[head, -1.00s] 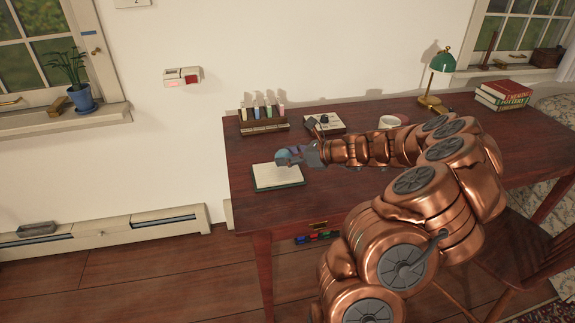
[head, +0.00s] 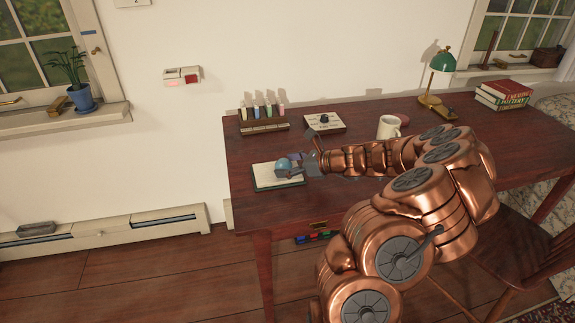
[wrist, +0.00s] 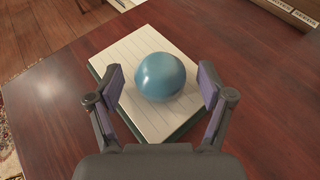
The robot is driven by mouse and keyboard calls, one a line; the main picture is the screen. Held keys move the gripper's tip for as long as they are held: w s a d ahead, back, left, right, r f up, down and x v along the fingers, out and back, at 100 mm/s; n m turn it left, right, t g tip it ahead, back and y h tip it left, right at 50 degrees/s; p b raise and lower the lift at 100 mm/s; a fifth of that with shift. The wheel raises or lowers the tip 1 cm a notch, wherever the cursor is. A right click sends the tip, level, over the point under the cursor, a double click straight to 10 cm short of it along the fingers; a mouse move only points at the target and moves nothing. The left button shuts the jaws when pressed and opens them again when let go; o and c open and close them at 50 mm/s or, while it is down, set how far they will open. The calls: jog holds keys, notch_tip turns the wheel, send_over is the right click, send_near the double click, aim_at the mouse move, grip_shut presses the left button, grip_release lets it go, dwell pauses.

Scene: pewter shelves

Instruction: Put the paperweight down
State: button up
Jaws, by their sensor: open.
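The paperweight is a glossy blue ball (wrist: 160,77). It rests on a lined notepad (wrist: 118,57) with a dark green edge, on the dark wooden desk. In the head view the paperweight (head: 283,165) sits on the notepad (head: 264,178) near the desk's left end, partly hidden by my gripper (head: 292,167). In the wrist view my gripper (wrist: 160,88) is open, with one finger on each side of the ball and a visible gap to each.
Behind the notepad stand a rack of small bottles (head: 263,121) and a white card with a dark knob (head: 325,122). A cream mug (head: 389,127), green lamp (head: 441,65) and stacked books (head: 504,95) are farther right. Bare desk (head: 245,145) surrounds the notepad.

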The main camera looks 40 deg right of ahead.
jog(key=shift+r, duration=0.1)
jog(key=v, duration=1.2)
jog(key=a+r+n+g+y, duration=0.35)
jog(key=a+n+g, duration=0.45)
jog(key=a, duration=1.1)
jog(key=s+a+n+g+h, duration=0.2)
jog(key=s+a+n, duration=0.4)
jog(key=a+n, duration=0.4)
jog(key=s+a+f+n+g+h, duration=0.2)
jog(key=s+a+n+g+h, duration=0.35)
jog(key=s, duration=0.65)
jog(key=s+d+n+h, duration=0.2)
jog(key=s+d+n, duration=0.1)
jog(key=s+n, duration=0.4)
jog(key=s+t, duration=0.1)
jog(key=s, duration=0.1)
jog(key=shift+s+f, duration=0.3)
